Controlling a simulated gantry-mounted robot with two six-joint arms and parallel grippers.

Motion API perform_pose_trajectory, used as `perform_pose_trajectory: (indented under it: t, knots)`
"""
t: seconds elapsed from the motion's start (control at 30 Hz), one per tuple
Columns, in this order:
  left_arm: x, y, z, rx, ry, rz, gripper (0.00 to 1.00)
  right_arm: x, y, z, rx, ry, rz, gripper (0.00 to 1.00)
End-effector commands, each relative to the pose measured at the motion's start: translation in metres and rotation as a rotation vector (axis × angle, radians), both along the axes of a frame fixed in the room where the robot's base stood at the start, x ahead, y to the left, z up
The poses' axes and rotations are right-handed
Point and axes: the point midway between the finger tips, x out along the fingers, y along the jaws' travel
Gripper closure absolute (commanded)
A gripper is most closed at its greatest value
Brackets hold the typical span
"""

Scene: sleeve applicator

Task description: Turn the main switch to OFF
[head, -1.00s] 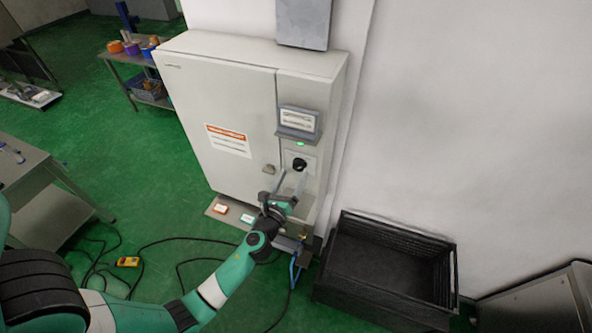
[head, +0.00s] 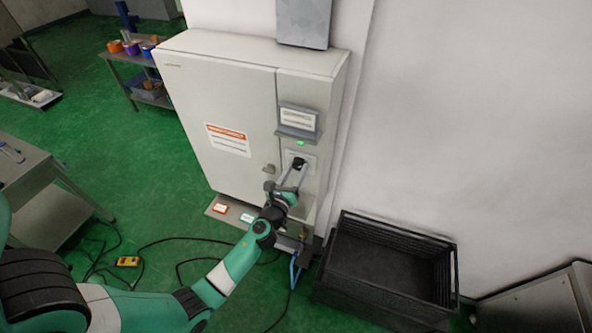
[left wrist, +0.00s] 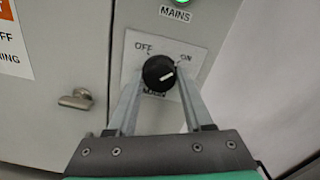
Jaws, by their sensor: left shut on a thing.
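The main switch (left wrist: 159,73) is a round black knob with a white pointer line, on a pale plate (left wrist: 131,50) marked OFF at upper left and ON at upper right. Its pointer line points to the upper right, toward ON. In the head view the switch (head: 299,163) is on the narrow right panel of the grey cabinet (head: 215,100). My left gripper (head: 294,170) reaches up to it, and in the left wrist view its two fingers (left wrist: 159,80) are shut on the knob, one on each side. My right gripper is not in view.
A green lamp (left wrist: 183,2) labelled MAINS is lit above the switch. A door handle (left wrist: 76,99) sits left of it. A black crate (head: 385,270) stands on the floor right of the cabinet. A ledge with small tags (head: 221,208) runs along the cabinet's base. Cables lie on the green floor.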

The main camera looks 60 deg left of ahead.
Motion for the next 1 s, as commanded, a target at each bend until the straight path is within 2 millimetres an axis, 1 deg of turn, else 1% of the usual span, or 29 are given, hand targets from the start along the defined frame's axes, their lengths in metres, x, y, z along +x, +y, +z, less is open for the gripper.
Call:
perform_pose_trajectory:
  t: [0.27,0.47,0.67,1.0]
  knots:
    - [0.000,0.000,0.000,-0.021,-0.020,0.000,1.00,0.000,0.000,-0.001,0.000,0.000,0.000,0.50]
    - [0.000,0.000,-0.001,-0.085,-0.080,0.000,1.00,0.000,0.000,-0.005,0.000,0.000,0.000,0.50]
    - [0.000,0.000,-0.001,-0.197,-0.187,-0.001,1.00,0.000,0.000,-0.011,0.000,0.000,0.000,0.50]
    - [0.000,0.000,-0.002,-0.431,-0.407,0.000,1.00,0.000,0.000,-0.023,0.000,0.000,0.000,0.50]
